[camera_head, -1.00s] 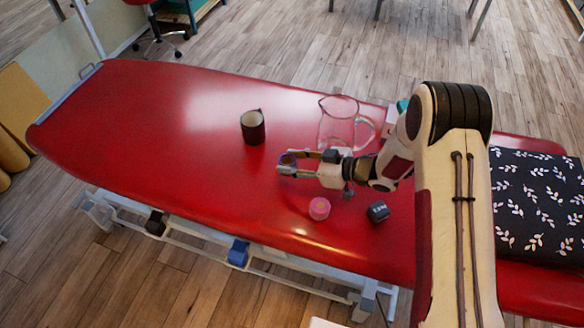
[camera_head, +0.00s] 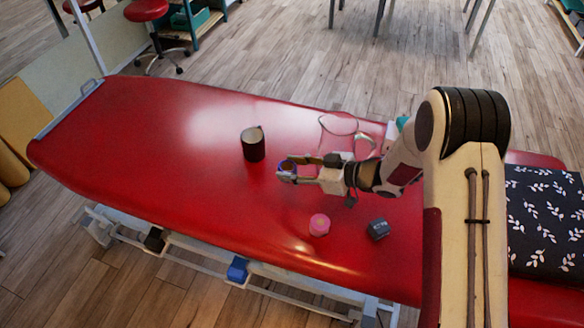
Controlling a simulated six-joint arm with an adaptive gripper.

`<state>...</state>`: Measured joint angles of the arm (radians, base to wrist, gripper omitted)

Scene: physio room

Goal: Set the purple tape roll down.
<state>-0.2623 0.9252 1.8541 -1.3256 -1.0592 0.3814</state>
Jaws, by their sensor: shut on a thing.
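The purple tape roll (camera_head: 284,167), small and bluish-purple, is between the fingertips of my gripper (camera_head: 289,170). The gripper is shut on it and partly hides it. The gripper reaches in from the right over the red treatment table (camera_head: 170,130). The roll is in front and to the right of the black mug. I cannot tell whether the roll touches the table top or hangs just above it.
A black mug (camera_head: 253,145) stands behind and left of the gripper. A pink roll (camera_head: 319,225) and a dark roll (camera_head: 378,229) lie nearer the front edge. A patterned dark cushion (camera_head: 545,225) is at right. The left table half is clear.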

